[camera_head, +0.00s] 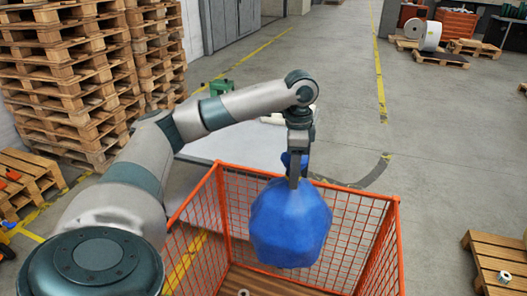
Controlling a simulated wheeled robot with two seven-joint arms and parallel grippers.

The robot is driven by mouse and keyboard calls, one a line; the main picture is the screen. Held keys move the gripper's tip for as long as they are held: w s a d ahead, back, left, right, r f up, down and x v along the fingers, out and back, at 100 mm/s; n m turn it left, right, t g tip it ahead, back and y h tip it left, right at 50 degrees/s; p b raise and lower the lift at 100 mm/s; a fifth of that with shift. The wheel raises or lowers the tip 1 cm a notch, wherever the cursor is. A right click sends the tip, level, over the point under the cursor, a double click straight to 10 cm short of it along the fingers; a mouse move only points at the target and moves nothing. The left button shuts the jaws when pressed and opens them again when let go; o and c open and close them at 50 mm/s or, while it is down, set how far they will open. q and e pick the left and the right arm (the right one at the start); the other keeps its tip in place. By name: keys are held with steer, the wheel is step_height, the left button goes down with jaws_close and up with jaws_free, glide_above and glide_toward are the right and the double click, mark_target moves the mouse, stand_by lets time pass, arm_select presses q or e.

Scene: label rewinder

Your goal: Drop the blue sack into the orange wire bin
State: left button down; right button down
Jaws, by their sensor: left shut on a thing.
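The blue sack (290,228) hangs by its gathered top from my left gripper (294,178). The gripper points down and is shut on the neck of the sack. The orange wire bin (375,250) stands right in front of me, open at the top. The sack is over the bin's opening and hides part of its far and right mesh walls. I cannot tell how far the sack's underside is below the rim. Part of the bin's wooden floor shows below the sack. My right gripper is not in view.
Stacked pallets (70,75) stand at the left. A pallet (495,262) with a small white roll (504,277) lies at the right. A large white roll (430,36) is at the back right.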

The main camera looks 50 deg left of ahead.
arm_select(q)
steer(key=a+r, duration=0.2)
steer(key=shift+w+a+m+p, duration=0.15)
steer(key=shift+a+m+p, duration=0.15)
steer(key=shift+m, duration=0.1)
steer(key=shift+a+r, duration=0.2)
steer(key=shift+a, duration=0.3)
steer(key=shift+f, duration=3)
